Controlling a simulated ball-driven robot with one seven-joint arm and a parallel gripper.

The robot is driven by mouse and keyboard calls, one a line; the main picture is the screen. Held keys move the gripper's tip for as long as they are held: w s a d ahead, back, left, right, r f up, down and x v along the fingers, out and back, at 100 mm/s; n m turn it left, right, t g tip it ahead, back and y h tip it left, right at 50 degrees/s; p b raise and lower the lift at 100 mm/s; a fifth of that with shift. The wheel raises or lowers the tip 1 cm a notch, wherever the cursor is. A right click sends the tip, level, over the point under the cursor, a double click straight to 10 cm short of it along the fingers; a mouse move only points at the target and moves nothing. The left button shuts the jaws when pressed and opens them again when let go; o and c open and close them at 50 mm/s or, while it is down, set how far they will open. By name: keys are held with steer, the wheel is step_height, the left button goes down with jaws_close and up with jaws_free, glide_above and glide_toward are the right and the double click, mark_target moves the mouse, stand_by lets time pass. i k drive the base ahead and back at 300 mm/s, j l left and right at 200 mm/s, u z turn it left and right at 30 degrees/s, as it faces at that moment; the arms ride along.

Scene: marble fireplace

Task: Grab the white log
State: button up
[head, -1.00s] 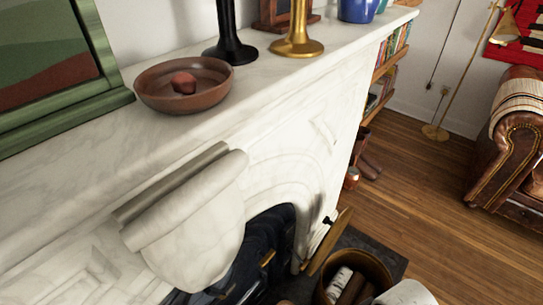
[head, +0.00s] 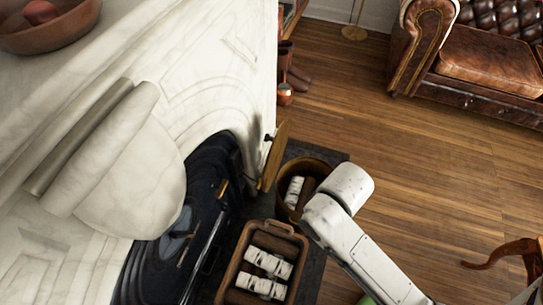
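White birch-like logs show in two places in the head view. One white log (head: 293,191) stands in a round basket (head: 308,163) beside darker brown logs. More white logs (head: 268,262) lie in a wooden crate (head: 239,250) closer to me, among brown logs. I cannot tell which one is meant by the white log. My white arm reaches in from the lower right, with its bent joint over the right side of the basket, hiding part of it. My gripper is not visible in this view.
The marble fireplace (head: 130,175) fills the left, with a dark firebox (head: 165,262) beside the crate. A gold-coloured panel (head: 273,157) stands at its edge. The wooden floor (head: 440,170) is open to the right, up to a leather sofa (head: 490,65). A wooden furniture leg (head: 500,252) shows lower right.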

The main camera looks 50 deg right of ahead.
mark_target(276, 266)
steer(key=k+j+z, duration=0.1)
steer(key=k+j, duration=0.15)
steer(key=k, duration=0.15)
steer(key=k+j, duration=0.2)
steer(key=k, duration=0.25)
steer(key=k+j+z, duration=0.15)
steer(key=k, duration=0.25)
steer(key=i+l+u, duration=0.15)
steer(key=i+l, duration=0.3)
steer(key=i+l+u, duration=0.15)
steer(key=i+l, duration=0.25)
steer(key=l, duration=0.15)
steer(key=i+l+u, duration=0.1)
steer(key=i+l, duration=0.3)
steer(key=l, duration=0.45)
steer(key=i+u, duration=0.05)
